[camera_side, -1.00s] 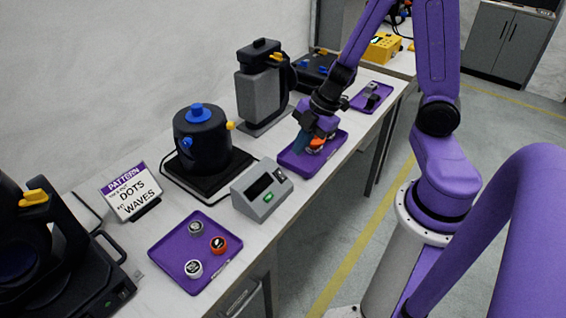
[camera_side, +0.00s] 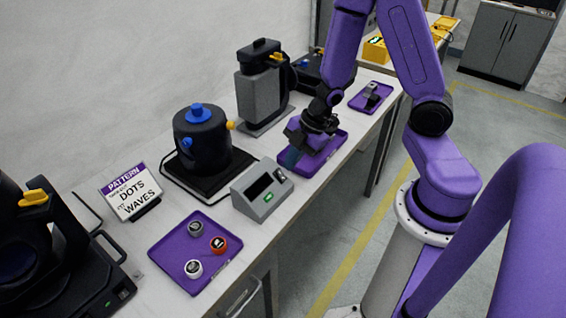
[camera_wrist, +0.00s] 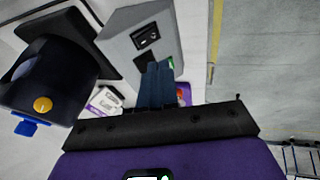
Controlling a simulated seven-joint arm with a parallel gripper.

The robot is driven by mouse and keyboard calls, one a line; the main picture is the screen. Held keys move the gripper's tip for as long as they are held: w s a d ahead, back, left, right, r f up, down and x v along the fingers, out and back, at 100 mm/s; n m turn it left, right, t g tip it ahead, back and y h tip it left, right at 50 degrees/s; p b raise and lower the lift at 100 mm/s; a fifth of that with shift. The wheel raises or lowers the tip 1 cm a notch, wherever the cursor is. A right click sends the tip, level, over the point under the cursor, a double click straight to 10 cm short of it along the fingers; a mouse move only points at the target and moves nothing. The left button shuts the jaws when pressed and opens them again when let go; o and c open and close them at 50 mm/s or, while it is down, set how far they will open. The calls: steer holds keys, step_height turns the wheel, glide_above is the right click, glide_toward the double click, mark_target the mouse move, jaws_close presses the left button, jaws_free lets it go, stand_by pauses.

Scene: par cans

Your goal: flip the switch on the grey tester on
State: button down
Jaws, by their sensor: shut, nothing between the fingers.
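The grey tester (camera_side: 262,192) stands on the bench between the two purple trays. Its sloped face has a dark window, a small dark part at the far end that may be the switch (camera_side: 279,175), and a green light (camera_side: 268,197). The switch's position is too small to tell. My gripper (camera_side: 290,157) is shut and empty, its blue fingers pointing down just beyond the tester's far end, over the edge of the far tray. In the wrist view the fingertips (camera_wrist: 158,66) overlap the near edge of the tester (camera_wrist: 122,42); contact cannot be told.
A black kettle (camera_side: 201,140) on a dark base stands behind the tester. The near purple tray (camera_side: 180,247) holds three small round cans. The far purple tray (camera_side: 326,158) lies beneath my gripper. A pattern sign (camera_side: 131,193) and a grey-black machine (camera_side: 261,90) stand along the wall.

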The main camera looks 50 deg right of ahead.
mark_target(275, 173)
steer(key=shift+w+f, duration=1.25)
steer(key=shift+w, duration=0.1)
steer(key=shift+w+f, duration=0.1)
steer(key=shift+w, duration=0.1)
steer(key=shift+w+f, duration=0.25)
steer(key=shift+w, duration=0.15)
steer(key=shift+s, duration=0.1)
steer(key=shift+s, duration=0.7)
steer(key=shift+f, duration=0.1)
